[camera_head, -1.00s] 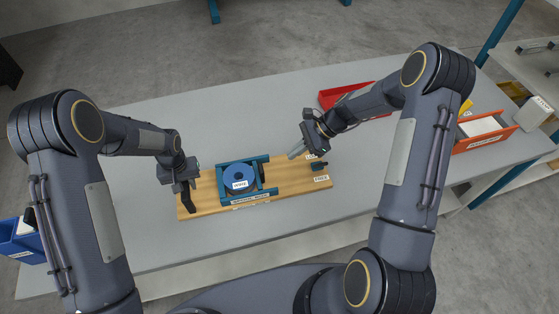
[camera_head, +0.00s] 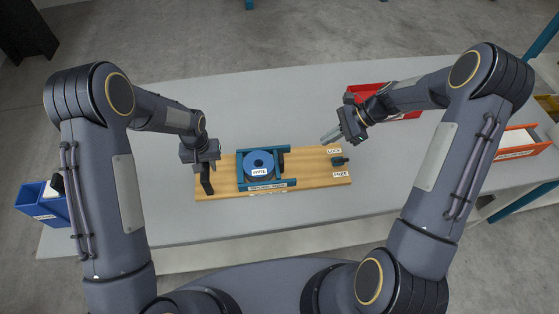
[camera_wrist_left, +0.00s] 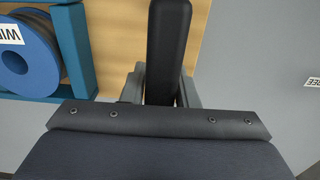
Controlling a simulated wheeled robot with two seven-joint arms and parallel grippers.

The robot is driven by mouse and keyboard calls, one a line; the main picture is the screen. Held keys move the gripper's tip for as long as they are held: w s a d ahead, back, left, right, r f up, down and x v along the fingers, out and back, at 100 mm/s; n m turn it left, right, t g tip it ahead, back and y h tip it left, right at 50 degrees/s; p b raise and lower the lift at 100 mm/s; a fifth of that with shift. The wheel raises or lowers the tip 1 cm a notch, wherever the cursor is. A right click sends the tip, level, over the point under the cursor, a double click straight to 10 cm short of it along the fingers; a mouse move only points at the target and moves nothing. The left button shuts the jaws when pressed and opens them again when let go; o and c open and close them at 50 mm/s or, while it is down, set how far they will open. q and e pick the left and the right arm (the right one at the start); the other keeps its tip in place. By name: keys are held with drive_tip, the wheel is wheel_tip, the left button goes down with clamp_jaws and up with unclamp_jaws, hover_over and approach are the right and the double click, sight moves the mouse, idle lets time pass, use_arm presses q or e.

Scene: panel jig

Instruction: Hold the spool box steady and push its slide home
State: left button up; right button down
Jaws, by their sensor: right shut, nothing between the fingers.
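The spool box is a teal frame (camera_head: 291,185) around a blue spool (camera_head: 260,160) labelled WIRE, on a wooden board (camera_head: 315,178). It shows partly in the left wrist view (camera_wrist_left: 78,45). A dark crossbar, which may be the slide, lies across the frame just right of the spool. My left gripper (camera_head: 206,166) is at the board's left end, its fingers close on both sides of a black upright handle (camera_wrist_left: 168,45). My right gripper (camera_head: 325,141) is shut and empty above the board's right end, apart from the box, near a small dark latch (camera_head: 339,161).
Labels LOCK (camera_head: 334,151) and FREE (camera_head: 340,174) sit beside the latch. A red tray (camera_head: 405,113) stands behind my right gripper, a blue bin (camera_head: 40,212) at far left and an orange-edged bin (camera_head: 520,152) at right. The grey table (camera_head: 220,225) is clear around the board.

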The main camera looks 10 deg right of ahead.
use_arm(q)
drive_tip(key=o, duration=0.4)
drive_tip(key=shift+s+a+f, duration=0.1)
drive_tip(key=shift+s+f, duration=0.05)
wheel_tip(320, 180, up, 11)
drive_tip(key=shift+r, duration=0.6)
drive_tip(key=shift+r, duration=0.1)
